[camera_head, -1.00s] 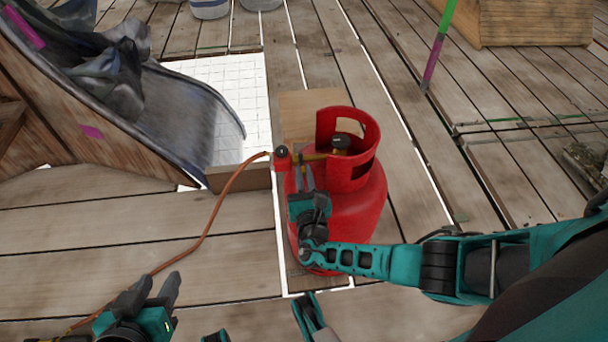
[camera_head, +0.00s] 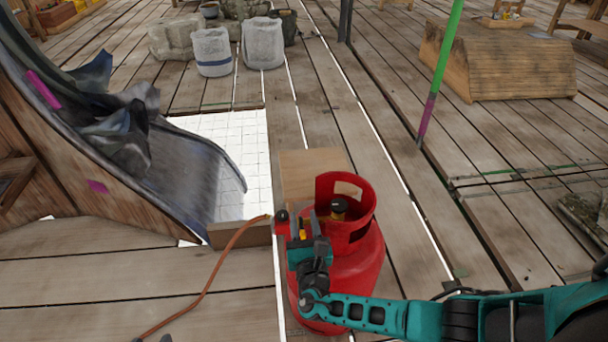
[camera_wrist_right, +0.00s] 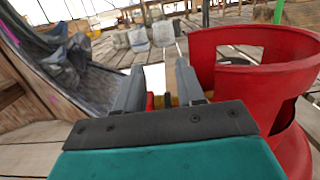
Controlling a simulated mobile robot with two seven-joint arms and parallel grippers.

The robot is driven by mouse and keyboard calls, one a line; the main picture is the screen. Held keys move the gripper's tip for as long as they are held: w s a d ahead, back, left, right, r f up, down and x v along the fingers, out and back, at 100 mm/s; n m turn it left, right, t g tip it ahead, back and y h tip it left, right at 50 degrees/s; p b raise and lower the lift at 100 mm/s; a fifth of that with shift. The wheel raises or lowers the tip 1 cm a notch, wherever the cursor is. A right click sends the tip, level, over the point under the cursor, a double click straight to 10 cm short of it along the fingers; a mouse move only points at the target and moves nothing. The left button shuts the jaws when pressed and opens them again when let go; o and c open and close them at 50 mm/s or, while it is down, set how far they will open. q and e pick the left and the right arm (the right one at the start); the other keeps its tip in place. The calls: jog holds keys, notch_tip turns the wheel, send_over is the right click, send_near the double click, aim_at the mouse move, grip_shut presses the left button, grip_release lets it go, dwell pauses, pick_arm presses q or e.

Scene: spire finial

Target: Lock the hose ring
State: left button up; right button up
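The red gas cylinder (camera_head: 358,262) stands upright on the deck, with a collar around its valve, which has a black knob (camera_head: 338,206). A red hose fitting with a black top (camera_head: 282,228) sits at its left side, and the orange hose (camera_head: 215,268) runs from it down-left. I cannot make out a separate locking ring. My right gripper (camera_head: 309,228) is beside the collar, just right of the fitting. In the right wrist view its fingers (camera_wrist_right: 158,88) are apart, with red and yellow parts partly visible beyond the gap. Only a grey tip of my left gripper (camera_head: 165,338) shows.
A slide-like chute (camera_head: 195,170) with dark cloth stands at left. A brown block (camera_head: 240,234) is left of the fitting. Pale buckets (camera_head: 212,52) stand at the back, and a green-purple pole (camera_head: 438,75) stands at right. Deck planks between are mostly clear.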

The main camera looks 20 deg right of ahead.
notch_tip(320, 180, up, 13)
jog(key=p, duration=0.5)
